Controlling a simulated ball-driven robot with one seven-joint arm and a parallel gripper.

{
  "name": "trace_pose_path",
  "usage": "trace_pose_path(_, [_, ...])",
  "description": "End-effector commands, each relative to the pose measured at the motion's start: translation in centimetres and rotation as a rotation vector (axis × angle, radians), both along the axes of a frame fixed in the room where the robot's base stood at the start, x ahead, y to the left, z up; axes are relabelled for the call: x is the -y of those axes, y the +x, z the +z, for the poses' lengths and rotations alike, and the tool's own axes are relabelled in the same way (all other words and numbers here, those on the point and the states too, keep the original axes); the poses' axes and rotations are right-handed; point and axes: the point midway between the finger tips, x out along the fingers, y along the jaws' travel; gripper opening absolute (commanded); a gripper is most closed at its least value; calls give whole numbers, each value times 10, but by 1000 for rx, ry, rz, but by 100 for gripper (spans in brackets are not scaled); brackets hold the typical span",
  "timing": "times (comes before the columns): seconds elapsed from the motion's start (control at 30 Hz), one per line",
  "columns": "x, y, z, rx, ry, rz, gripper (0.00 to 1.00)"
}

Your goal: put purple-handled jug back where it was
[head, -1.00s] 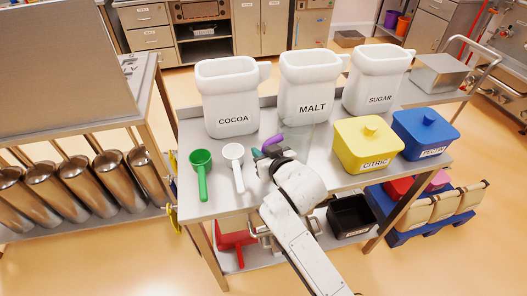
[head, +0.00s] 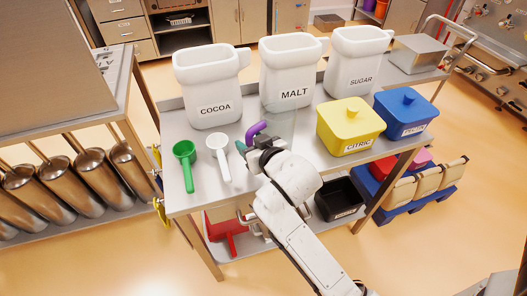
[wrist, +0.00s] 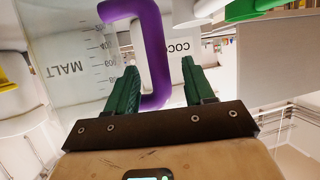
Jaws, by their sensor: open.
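The jug (head: 281,122) is clear, with a purple handle (head: 256,128). It appears upright on the steel table in front of the MALT container (head: 291,72). My gripper (head: 256,148) is at the handle side of the jug, on the side nearer me. In the wrist view, the green fingers of my gripper (wrist: 160,85) are apart, and the lower part of the purple handle (wrist: 153,50) shows between them. The jug's clear wall (wrist: 78,60) with scale marks is beyond. I cannot tell whether a finger touches the handle. My wrist hides the table just below.
A green scoop (head: 186,160) and a white scoop (head: 221,158) lie left of my gripper. COCOA (head: 213,88) and SUGAR (head: 358,62) containers stand at the back. A yellow CITRIC tub (head: 350,127) and a blue tub (head: 406,113) stand to the right.

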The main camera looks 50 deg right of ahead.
Motion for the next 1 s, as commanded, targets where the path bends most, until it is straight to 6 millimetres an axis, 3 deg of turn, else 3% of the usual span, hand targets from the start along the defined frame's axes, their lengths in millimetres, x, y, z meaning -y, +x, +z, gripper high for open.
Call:
trace_pose_path(0.33, [-25, -59, 25, 0, 0, 1, 53])
trace_pose_path(0.67, [-33, -79, 35, -2, 0, 0, 53])
trace_pose_path(0.77, [-35, -84, 19, -62, 15, 6, 53])
trace_pose_path(0.87, [-43, -100, -21, -230, 50, 29, 53])
trace_pose_path(1.0, [-63, -145, -91, -566, 119, 109, 53])
